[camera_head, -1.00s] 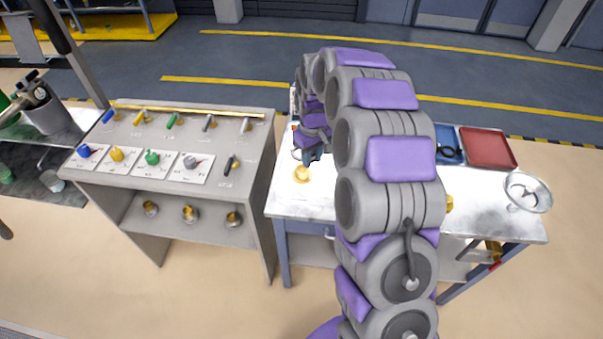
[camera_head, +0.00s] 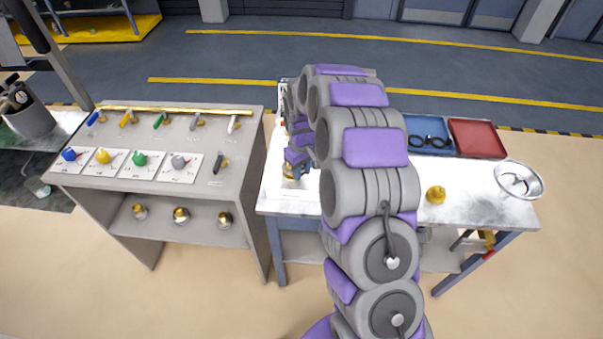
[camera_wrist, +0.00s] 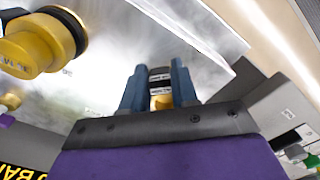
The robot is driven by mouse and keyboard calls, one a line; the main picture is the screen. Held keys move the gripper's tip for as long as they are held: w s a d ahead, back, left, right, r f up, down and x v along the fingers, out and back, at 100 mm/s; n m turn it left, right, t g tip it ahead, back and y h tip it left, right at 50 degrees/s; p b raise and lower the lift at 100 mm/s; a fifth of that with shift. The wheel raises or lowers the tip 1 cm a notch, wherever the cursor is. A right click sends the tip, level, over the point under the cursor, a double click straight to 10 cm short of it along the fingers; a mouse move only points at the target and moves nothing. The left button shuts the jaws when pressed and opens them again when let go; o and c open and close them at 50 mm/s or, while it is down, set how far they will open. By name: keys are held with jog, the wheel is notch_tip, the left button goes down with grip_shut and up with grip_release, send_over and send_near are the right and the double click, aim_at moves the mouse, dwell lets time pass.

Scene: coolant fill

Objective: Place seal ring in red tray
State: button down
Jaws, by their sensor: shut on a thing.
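My gripper (camera_head: 297,172) is low over the left part of the white-topped table, beside a small gold piece (camera_head: 288,172) that it partly hides. In the wrist view my gripper's blue fingers (camera_wrist: 160,78) are close together with a dark band, which looks like the seal ring (camera_wrist: 160,72), between them. A pale strip and a yellow part show just below the band; whether they are held too I cannot tell. The red tray (camera_head: 477,138) is at the table's back right and looks empty.
A blue tray (camera_head: 416,126) with black rings adjoins the red tray. A yellow cap (camera_head: 436,194) and a round metal dish (camera_head: 518,180) stand at the right. A grey control console (camera_head: 185,150) is to the left. The wrist view shows a large yellow part (camera_wrist: 30,50).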

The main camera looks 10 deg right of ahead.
jog(key=shift+f, duration=0.7)
jog(key=shift+f, duration=0.2)
jog(key=c, duration=0.9)
grip_release()
jog(key=shift+o, duration=0.2)
jog(key=shift+b, duration=0.35)
notch_tip(320, 180, up, 18)
jog(key=p, duration=0.3)
jog(key=shift+s+a+f+p, duration=0.15)
jog(key=shift+s+f+p, duration=0.05)
jog(key=shift+p, duration=0.1)
